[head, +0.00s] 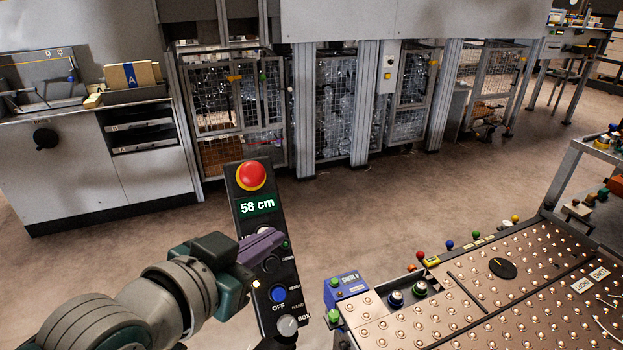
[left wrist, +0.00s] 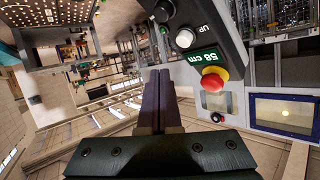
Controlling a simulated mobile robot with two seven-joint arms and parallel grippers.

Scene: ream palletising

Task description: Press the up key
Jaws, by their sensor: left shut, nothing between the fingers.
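A dark control box (head: 248,208) stands upright in the middle of the head view, with a green display (head: 257,207) reading 58 cm. In the left wrist view, the white up key (left wrist: 184,38) sits beside the label UP and the display (left wrist: 200,58). In the head view my left gripper mostly covers that key. My left gripper (head: 279,238) is shut and empty, its purple fingers in front of the box. In the left wrist view the fingertips (left wrist: 158,72) appear below and left of the up key; contact is not visible. My right gripper is not in view.
A red stop button (head: 251,175) tops the box. Below are a blue OFF key (head: 278,294) and a grey knob (head: 288,326). A copper-coloured studded table (head: 480,300) stands at the right. Caged machines line the back, with open floor between.

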